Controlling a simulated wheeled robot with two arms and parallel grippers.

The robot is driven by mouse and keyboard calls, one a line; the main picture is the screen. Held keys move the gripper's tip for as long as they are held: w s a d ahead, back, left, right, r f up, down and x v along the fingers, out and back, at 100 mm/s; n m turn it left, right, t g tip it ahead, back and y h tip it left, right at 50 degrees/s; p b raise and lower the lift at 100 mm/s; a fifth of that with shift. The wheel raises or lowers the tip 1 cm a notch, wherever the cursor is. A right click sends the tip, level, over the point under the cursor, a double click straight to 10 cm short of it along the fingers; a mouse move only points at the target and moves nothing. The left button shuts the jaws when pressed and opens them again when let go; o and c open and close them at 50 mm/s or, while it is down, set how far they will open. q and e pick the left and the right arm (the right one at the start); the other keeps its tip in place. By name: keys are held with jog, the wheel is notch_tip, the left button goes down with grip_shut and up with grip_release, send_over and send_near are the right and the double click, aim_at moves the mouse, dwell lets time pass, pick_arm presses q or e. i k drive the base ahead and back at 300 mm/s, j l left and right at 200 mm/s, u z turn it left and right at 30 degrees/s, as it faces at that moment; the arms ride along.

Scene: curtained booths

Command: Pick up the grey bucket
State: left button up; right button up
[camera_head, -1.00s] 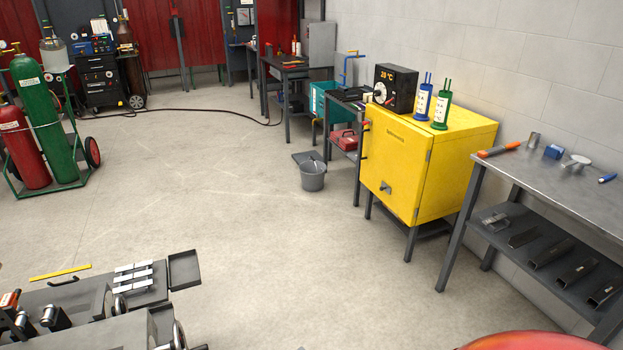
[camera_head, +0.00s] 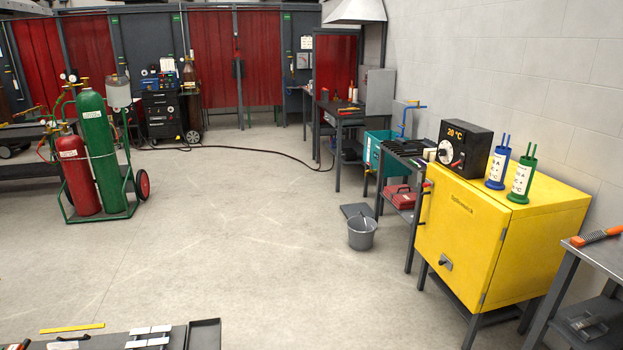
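The grey bucket (camera_head: 361,234) stands upright on the concrete floor, right of the middle of the head view. Something light shows inside it, too small to make out. It stands just in front of a flat dark grey plate (camera_head: 357,210) on the floor, left of a dark metal shelf stand. The bucket is some distance ahead of me, with its whole near side in sight. Neither of my grippers shows in the view.
A yellow cabinet (camera_head: 498,243) stands to the right of the bucket. A dark stand (camera_head: 405,195) holds a red toolbox (camera_head: 400,196). A gas cylinder cart (camera_head: 97,160) is at left. A dark bench (camera_head: 200,338) is at the bottom left. A black hose crosses the back floor. The middle floor is clear.

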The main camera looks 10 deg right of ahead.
aim_at(361, 230)
jog(key=i+z, duration=0.4)
jog(key=i, duration=4.25)
jog(key=i+z, duration=0.3)
jog(key=i, duration=0.2)
jog(key=i+j+z, duration=0.3)
jog(key=i, duration=0.25)
jog(key=l, duration=0.1)
